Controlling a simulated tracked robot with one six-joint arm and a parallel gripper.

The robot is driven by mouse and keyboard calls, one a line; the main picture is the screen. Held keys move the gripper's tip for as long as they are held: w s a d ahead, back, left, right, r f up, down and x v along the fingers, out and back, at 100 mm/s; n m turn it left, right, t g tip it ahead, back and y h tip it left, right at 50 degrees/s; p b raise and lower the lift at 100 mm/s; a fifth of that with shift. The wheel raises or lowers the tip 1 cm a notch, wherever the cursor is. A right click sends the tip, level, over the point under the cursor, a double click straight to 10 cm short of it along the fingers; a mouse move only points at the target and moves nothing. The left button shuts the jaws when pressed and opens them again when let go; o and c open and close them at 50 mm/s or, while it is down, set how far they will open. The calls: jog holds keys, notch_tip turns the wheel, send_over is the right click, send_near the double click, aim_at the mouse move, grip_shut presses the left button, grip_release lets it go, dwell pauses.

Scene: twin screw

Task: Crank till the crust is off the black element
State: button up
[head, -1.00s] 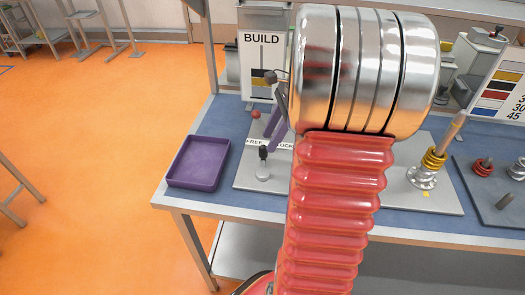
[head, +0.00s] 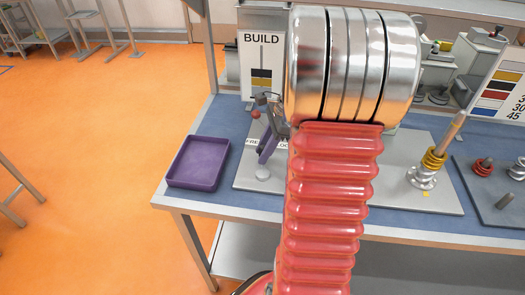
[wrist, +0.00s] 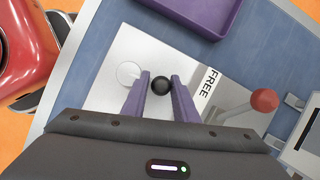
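My gripper (wrist: 161,90) has two purple fingers and points down in the wrist view. A round black knob (wrist: 161,85) sits between the fingertips with hardly any gap. I cannot tell whether they grip it or only stand around it. A pale round disc (wrist: 128,73) lies left of the fingers on the grey plate (wrist: 120,48). In the head view the gripper (head: 268,147) shows partly behind my arm, above the disc (head: 263,173); the knob cannot be made out there. A red ball lever (wrist: 264,100) stands right of the FREE label (wrist: 209,84). I cannot identify a crust or black element.
A purple tray (head: 198,163) stands left on the blue table. A silver hub with gold rings (head: 433,160) and a tilted post stands at the right. A BUILD sign (head: 262,60) shows black and gold bands. My arm hides the table's middle.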

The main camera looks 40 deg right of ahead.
jog(key=c, duration=0.6)
jog(key=shift+a, duration=0.25)
grip_shut()
jog(key=shift+d, duration=0.15)
jog(key=shift+w+n, duration=0.1)
jog(key=shift+n, duration=0.2)
